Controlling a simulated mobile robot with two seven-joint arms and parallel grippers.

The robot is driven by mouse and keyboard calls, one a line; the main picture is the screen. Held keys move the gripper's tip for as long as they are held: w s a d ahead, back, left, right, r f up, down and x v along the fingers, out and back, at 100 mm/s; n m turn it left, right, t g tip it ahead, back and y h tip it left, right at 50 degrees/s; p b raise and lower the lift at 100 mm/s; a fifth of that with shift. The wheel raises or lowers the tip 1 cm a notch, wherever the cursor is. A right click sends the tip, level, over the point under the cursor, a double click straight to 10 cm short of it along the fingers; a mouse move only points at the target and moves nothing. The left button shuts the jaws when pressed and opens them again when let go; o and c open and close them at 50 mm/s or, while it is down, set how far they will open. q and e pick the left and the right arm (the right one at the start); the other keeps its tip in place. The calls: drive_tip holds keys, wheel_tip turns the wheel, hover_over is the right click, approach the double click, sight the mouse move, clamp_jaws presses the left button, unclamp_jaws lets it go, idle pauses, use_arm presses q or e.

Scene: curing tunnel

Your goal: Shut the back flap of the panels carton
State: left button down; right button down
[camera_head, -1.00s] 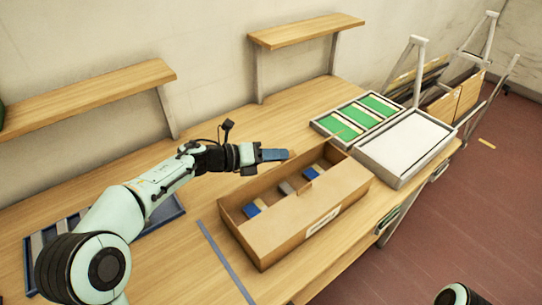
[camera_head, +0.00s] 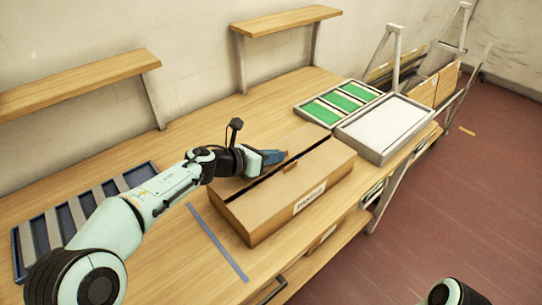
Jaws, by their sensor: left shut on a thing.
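The panels carton (camera_head: 272,222) is a long brown box with a white label on its front side, on the bench below the gripper. Its top is mostly covered. A brown flap (camera_head: 302,138) lies along the back, and a dark slit runs between it and the front cover (camera_head: 320,160), which has a small tab. The contents are hidden. My right gripper is out of view.
Behind the carton at right are a tray of green panels (camera_head: 297,114) and a grey tray with a white sheet (camera_head: 341,131). A blue slotted rack (camera_head: 17,262) lies at left. Shelves (camera_head: 80,84) hang on the wall.

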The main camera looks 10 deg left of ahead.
use_arm(q)
drive_tip(key=shift+s+d+f, duration=0.15)
drive_tip(key=shift+d+f, duration=0.05)
drive_tip(key=shift+f, duration=0.55)
drive_tip(key=c, duration=1.3)
unclamp_jaws()
drive_tip(key=shift+d, duration=0.1)
drive_tip(key=shift+a, duration=0.2)
drive_tip(key=shift+a, duration=0.1)
wheel_tip(320, 180, up, 5)
hover_over(234, 184)
drive_tip(key=shift+s+r, duration=0.1)
drive_tip(key=shift+r, duration=0.1)
